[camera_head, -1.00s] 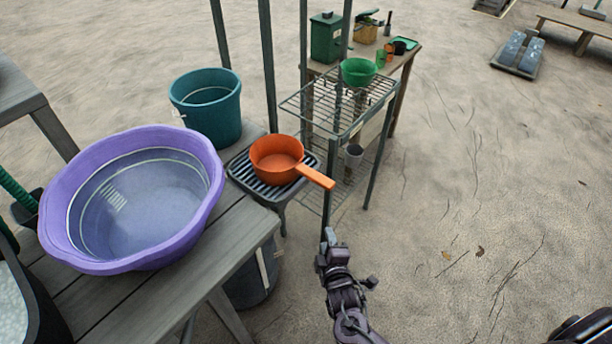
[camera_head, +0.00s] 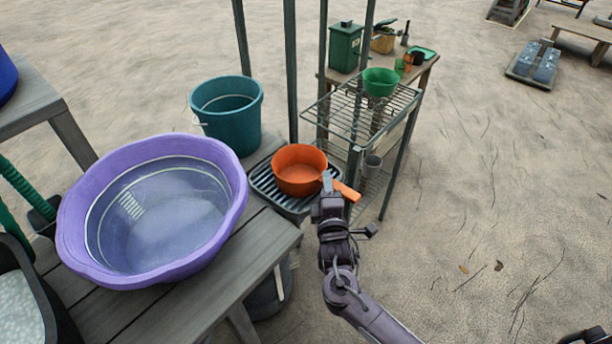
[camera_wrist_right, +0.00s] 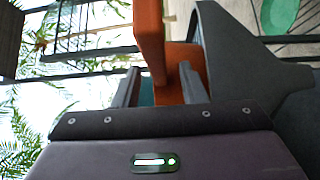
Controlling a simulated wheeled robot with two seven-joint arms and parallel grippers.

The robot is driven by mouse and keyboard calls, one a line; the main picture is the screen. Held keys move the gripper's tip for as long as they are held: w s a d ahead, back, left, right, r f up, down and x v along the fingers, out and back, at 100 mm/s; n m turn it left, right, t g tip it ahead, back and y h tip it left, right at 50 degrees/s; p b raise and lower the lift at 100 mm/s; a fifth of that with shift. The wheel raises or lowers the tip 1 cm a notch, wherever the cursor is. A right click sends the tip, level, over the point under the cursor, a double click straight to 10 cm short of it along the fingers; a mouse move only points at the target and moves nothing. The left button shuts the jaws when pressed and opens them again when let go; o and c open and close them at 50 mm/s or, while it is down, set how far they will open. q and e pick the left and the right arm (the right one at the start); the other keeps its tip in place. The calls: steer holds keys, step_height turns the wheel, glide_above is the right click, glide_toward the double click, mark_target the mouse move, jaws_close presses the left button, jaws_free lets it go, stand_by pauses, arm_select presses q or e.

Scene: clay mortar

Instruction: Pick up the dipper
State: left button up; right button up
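The orange dipper (camera_head: 298,170) sits upright on a black slatted rack, its handle (camera_head: 347,191) pointing right and toward me. My right gripper (camera_head: 328,184) is at the handle, overlapping it in the head view. In the right wrist view, the handle (camera_wrist_right: 150,40) runs down between the two spread fingers (camera_wrist_right: 158,88), with a gap beside the right finger. The gripper looks open; contact with the handle cannot be told. Part of the dipper's bowl shows behind the fingers.
A purple basin (camera_head: 150,262) stands on the grey wooden table (camera_head: 225,270) at left. A teal bucket (camera_head: 228,115) is behind the dipper. A wire shelf (camera_head: 345,122) with a green bowl (camera_head: 380,82) stands close behind right. Sandy ground at right is open.

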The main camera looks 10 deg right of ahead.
steer(key=shift+c, duration=0.5)
jaws_close()
